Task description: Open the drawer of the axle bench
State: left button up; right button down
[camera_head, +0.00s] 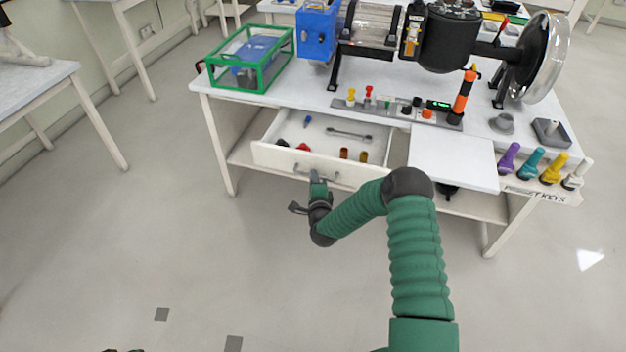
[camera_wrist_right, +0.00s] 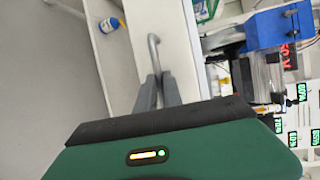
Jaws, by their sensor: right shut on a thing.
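The white drawer (camera_head: 275,157) of the axle bench (camera_head: 225,98) stands pulled out toward me, its inside showing. Its grey bar handle (camera_head: 330,178) is on the drawer front. My right gripper (camera_head: 317,180) is at this handle, shut on it. In the right wrist view the handle (camera_wrist_right: 153,48) runs to the fingers of the right gripper (camera_wrist_right: 160,84); the exact contact is partly hidden. Only a small dark and green piece, perhaps my left gripper (camera_head: 123,350), shows at the bottom edge; its fingers are not visible.
The drawer holds a wrench (camera_head: 348,134) and several small coloured parts. A green-framed box (camera_head: 250,58) and a large axle rig (camera_head: 450,40) stand on the bench top. Coloured keys (camera_head: 530,162) line its right front edge. The floor before the bench is clear.

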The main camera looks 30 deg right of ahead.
jog(key=shift+s+d+f, duration=0.15)
jog(key=shift+f, duration=0.1)
jog(key=c, duration=1.5)
grip_release()
jog(key=shift+r, duration=0.1)
jog(key=p+v, duration=0.3)
jog(key=v, duration=1.3)
jog(key=shift+s, duration=0.3)
